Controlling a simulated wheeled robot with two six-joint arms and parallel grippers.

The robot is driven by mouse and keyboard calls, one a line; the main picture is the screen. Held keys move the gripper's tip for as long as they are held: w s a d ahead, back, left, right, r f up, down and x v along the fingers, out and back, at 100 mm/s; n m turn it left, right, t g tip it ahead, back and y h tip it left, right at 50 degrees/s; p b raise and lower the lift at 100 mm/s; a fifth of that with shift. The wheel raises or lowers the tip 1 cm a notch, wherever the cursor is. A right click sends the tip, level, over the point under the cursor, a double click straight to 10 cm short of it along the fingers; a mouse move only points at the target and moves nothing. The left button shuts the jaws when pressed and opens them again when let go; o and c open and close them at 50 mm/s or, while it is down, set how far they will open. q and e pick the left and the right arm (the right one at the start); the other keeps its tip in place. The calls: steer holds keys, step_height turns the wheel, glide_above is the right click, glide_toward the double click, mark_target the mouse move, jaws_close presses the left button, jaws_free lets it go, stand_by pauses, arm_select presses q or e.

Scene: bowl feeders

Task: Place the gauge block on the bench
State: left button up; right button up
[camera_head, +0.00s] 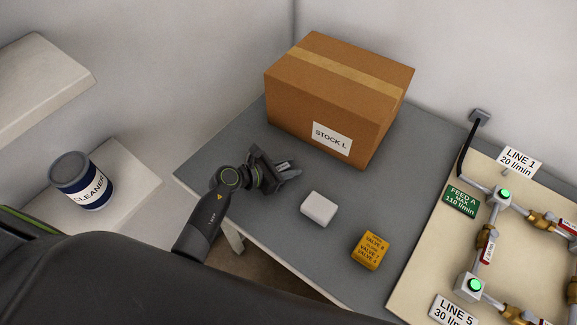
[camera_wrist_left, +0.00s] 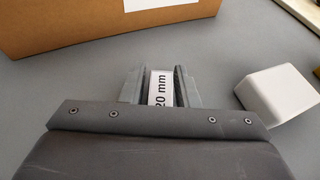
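The gauge block (camera_wrist_left: 160,88) is a small pale block marked "20 mm". In the left wrist view it sits between the two fingers of my left gripper (camera_wrist_left: 160,86), which look closed on its sides. I cannot tell whether the block touches the bench top. My right gripper is in neither view.
A cardboard box (camera_head: 325,108) labelled "STOCK L" stands behind the gripper. A white block (camera_head: 319,209) and a yellow box (camera_head: 371,250) lie to its right. A pipe board (camera_head: 425,270) fills the right side. A cleaner tin (camera_head: 80,184) stands on a separate pale surface at left.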

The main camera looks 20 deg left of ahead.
arm_select(q)
steer(key=shift+o, duration=1)
steer(key=shift+r, duration=0.15)
steer(key=b+v, duration=0.1)
steer(key=v, duration=0.9)
steer(key=shift+s+a+r, duration=0.15)
steer(key=shift+s+a, duration=0.05)
steer(key=shift+a, duration=0.1)
steer(key=shift+s+a+r, duration=0.35)
steer(key=shift+s, duration=0.1)
